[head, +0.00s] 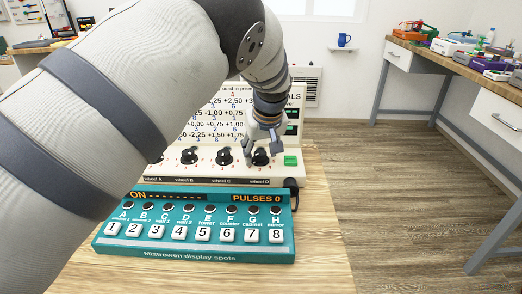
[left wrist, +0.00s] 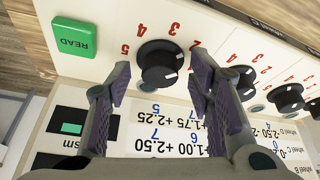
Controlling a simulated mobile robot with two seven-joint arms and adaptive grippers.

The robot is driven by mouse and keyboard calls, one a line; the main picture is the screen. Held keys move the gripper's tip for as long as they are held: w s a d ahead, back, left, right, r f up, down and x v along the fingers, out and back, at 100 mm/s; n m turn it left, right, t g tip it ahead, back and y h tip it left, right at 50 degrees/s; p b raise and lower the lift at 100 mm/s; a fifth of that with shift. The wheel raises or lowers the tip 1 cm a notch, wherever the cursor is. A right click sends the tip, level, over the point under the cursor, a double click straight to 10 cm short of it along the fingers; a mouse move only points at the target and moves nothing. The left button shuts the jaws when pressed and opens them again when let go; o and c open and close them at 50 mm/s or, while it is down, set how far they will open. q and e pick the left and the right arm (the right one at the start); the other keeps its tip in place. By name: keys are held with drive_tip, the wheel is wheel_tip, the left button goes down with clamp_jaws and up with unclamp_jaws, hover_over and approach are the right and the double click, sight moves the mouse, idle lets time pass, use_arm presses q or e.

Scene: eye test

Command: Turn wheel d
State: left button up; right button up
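Wheel D (head: 261,158) is a round black knob on the cream panel, above its label, at the right end of the row of wheels. It also shows in the left wrist view (left wrist: 158,62), with red numbers 2 to 5 around it and a white mark at its lower right edge. My left gripper (head: 262,148) is at wheel D, pointing down at the panel. In the left wrist view its two dark fingers are spread on either side of the knob, with gaps visible. I cannot tell how deep the fingertips reach. My right gripper is not in view.
A green READ button (head: 290,160) sits right of wheel D; wheel C (head: 224,157) is to its left. A teal box (head: 190,252) with numbered keys stands in front on the wooden table (head: 322,240). My left arm hides the panel's left part. A side bench (head: 455,65) is at right.

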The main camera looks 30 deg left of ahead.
use_arm(q)
drive_tip(key=shift+r, duration=0.15)
drive_tip(key=v, duration=1.1)
drive_tip(key=shift+s+r, duration=0.2)
drive_tip(key=shift+r, duration=0.15)
drive_tip(key=shift+d, duration=0.1)
